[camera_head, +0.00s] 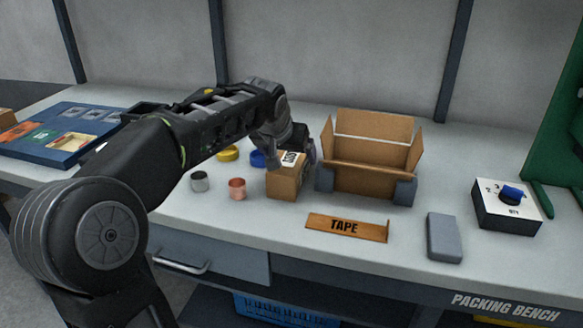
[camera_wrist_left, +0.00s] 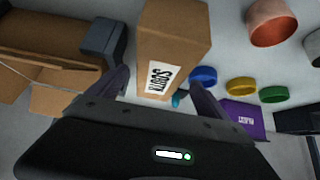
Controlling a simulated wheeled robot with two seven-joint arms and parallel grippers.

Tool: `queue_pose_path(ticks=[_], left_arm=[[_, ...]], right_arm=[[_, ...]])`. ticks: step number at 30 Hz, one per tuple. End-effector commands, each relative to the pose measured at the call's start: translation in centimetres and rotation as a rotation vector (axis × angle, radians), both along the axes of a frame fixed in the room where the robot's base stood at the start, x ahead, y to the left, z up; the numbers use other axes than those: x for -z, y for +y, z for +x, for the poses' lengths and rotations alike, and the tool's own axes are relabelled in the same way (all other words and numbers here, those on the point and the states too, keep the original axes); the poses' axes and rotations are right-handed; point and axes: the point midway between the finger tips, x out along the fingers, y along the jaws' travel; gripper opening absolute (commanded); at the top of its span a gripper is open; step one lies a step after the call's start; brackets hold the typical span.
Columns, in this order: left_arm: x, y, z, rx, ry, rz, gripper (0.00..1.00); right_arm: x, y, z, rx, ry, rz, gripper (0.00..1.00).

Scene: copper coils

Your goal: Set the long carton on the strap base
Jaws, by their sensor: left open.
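A brown carton (camera_head: 284,183) with a white label stands upright on the bench, just left of the large open box. In the left wrist view the carton (camera_wrist_left: 172,42) shows its label, which reads something like SOUTH. My left gripper (camera_head: 300,150) is open, close above and behind the carton in the head view. In the left wrist view its fingers (camera_wrist_left: 158,82) lie apart, one toward each side of the carton's labelled end; contact cannot be told. No thing is clearly recognisable as the strap base. My right gripper is not in view.
A large open box (camera_head: 366,180) stands between grey blocks (camera_head: 405,191). A TAPE plate (camera_head: 346,227), grey block (camera_head: 444,237) and dial box (camera_head: 505,205) lie right. Copper (camera_head: 237,188) and grey (camera_head: 199,181) rings stand left. A purple labelled thing (camera_wrist_left: 245,120) shows in the wrist view.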

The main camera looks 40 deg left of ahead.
Motion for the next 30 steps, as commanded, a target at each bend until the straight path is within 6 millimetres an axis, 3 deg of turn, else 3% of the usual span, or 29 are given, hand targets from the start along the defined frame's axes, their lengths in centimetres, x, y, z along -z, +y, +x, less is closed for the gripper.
queue_pose_path(ticks=[3, 7, 25, 30], left_arm=[[1.6, 0.3, 1.2, 0.001, 0.003, -0.002, 0.89], [2.4, 0.6, 1.8, 0.000, 0.001, 0.000, 0.89], [2.4, 0.6, 1.9, 0.000, 0.000, 0.000, 0.89], [2.4, 0.5, 1.9, 0.000, 0.000, 0.000, 0.76]], right_arm=[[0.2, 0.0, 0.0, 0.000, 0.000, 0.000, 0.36], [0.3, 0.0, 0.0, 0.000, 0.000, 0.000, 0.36], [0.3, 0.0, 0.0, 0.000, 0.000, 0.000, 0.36], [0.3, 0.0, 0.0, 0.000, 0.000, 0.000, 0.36]])
